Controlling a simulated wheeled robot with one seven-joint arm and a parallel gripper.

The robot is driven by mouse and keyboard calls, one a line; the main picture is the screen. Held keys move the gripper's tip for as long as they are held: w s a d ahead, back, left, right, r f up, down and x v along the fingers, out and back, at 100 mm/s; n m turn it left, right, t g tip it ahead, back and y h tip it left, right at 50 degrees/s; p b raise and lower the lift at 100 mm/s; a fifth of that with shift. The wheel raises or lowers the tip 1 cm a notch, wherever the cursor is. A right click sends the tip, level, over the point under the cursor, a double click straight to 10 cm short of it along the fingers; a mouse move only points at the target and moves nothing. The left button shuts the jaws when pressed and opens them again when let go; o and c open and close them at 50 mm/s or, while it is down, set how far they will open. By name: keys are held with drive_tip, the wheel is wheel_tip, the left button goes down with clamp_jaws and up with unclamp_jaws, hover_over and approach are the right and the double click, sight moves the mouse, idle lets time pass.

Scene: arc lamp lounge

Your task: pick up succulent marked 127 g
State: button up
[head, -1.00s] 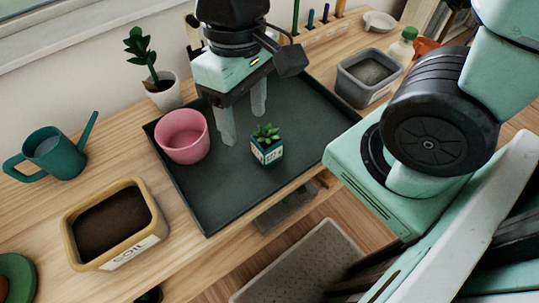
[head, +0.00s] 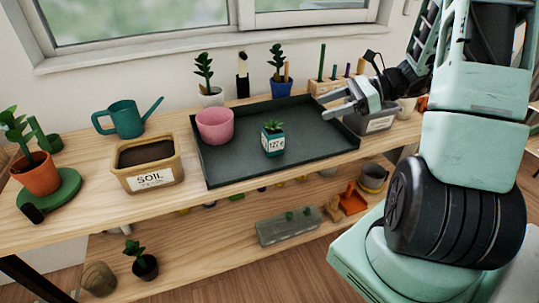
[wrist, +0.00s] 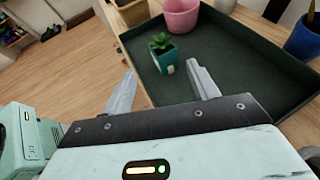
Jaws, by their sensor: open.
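The succulent (head: 272,140) is a small green rosette in a teal square pot with a white label that reads 127 g. It stands upright on the dark tray (head: 225,172), right of the pink pot. My gripper (head: 337,108) is at the tray's right end in the head view, apart from the succulent and to its right. In the wrist view the succulent (wrist: 164,53) lies beyond and between the fingertips of my gripper (wrist: 160,80). The fingers are spread and hold nothing.
The pink pot (head: 215,126) stands on the tray's left part. A soil box (head: 148,165) and a teal watering can (head: 126,119) stand left of the tray. A blue pot (head: 281,88) stands behind it, and a grey bin (head: 372,124) at its right end. The tray's front middle is clear.

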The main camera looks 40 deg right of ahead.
sight(275, 123)
drive_tip(key=x, duration=1.1)
drive_tip(key=shift+w+a+f, duration=0.15)
drive_tip(key=shift+w+a, duration=0.05)
drive_tip(key=shift+w, duration=0.05)
drive_tip(key=shift+r+x, duration=0.2)
drive_tip(key=shift+x, duration=2.5)
drive_tip(key=shift+a, duration=0.1)
drive_tip(key=shift+c, duration=0.3)
drive_tip(key=c, duration=1.1)
